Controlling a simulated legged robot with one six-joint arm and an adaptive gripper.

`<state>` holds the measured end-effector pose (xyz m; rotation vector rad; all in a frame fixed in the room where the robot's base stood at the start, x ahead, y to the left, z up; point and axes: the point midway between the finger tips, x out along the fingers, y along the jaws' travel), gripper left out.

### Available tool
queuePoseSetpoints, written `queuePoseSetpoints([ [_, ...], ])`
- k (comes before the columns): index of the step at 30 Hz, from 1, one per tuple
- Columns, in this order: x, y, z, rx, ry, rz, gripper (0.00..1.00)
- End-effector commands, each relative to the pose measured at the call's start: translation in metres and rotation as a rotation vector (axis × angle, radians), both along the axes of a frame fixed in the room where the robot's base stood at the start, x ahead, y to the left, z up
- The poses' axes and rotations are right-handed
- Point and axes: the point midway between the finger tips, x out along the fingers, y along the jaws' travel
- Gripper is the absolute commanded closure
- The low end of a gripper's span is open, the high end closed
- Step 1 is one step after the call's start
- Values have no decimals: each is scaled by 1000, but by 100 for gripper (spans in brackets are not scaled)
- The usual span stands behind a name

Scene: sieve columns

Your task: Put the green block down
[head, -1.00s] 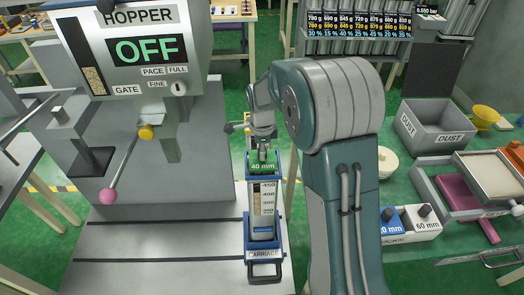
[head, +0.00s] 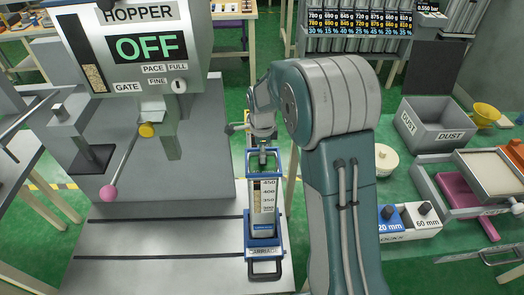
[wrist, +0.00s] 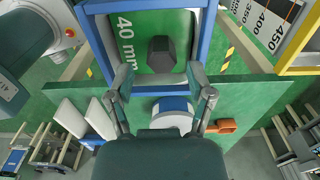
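The green block (wrist: 148,40), marked 40 mm and topped by a dark knob (wrist: 162,54), shows in the wrist view inside the blue frame (wrist: 203,32) of the carriage. My gripper (head: 263,158) is at the top of the carriage. In the wrist view its two fingers (wrist: 160,75) are spread, with the knob beyond and between the tips and nothing held.
The hopper (head: 140,45) reads OFF, at the left, with a pink-ended lever (head: 108,193). At the right are a blue 20 mm block (head: 389,217), a white 60 mm block (head: 425,217), a dust bin (head: 437,125) and a sieve tray (head: 490,175).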

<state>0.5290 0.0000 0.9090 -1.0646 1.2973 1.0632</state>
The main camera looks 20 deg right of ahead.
Motion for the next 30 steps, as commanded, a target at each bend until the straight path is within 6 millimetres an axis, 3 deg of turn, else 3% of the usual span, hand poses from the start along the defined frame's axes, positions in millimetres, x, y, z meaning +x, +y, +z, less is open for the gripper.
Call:
queuePoseSetpoints([
  [11,1,0,8,0,-3,0,30],
  [24,1,0,96,0,-5,0,30],
  [30,1,0,124,0,-2,0,30],
])
